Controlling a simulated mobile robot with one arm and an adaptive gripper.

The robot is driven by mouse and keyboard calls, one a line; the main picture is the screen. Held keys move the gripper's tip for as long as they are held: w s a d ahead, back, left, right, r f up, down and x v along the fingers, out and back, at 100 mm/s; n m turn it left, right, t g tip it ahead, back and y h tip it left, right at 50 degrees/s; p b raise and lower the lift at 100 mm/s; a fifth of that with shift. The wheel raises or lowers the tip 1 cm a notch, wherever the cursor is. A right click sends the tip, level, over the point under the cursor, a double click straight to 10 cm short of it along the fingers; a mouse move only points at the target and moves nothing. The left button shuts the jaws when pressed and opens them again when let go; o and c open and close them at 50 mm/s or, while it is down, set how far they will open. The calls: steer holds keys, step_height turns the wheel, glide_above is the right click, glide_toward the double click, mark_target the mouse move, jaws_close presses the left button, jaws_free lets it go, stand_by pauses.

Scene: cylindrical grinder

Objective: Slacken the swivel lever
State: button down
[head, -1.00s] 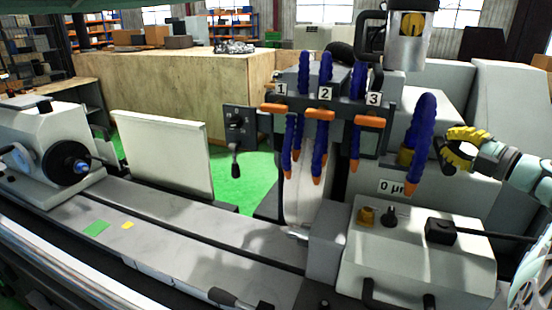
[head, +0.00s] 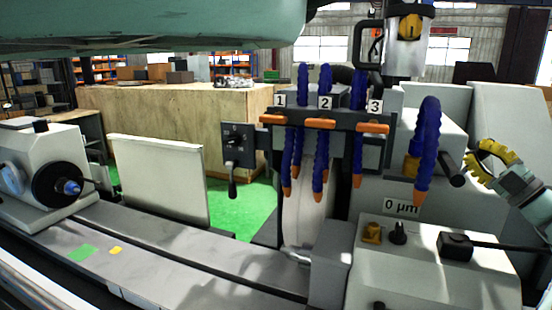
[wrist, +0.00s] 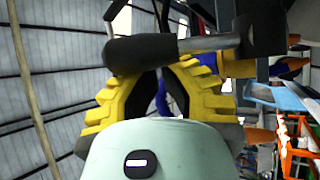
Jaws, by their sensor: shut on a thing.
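The swivel lever (wrist: 145,50) lies across the top of the wrist view, with a rounded black grip, a metal shaft and a dark block at its right end. My gripper (wrist: 160,66) has ribbed yellow fingers, shut on the black grip. In the head view, my gripper (head: 480,160) is at the right, beside the grinder's grey housing. A dark round bar (head: 452,172) sticks out of the housing just left of the fingers. I cannot tell whether it is part of the lever. The fingers hide part of the grip's underside.
Blue coolant hoses (head: 429,140) with orange tips hang left of my gripper. A grey control box (head: 430,270) with knobs stands below it. The machine table (head: 190,255) runs to the left, with a white panel (head: 155,185) behind it.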

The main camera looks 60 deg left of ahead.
steer(key=shift+d, duration=0.1)
stand_by(0.3)
steer(key=v, duration=0.7)
steer(key=shift+d, duration=0.2)
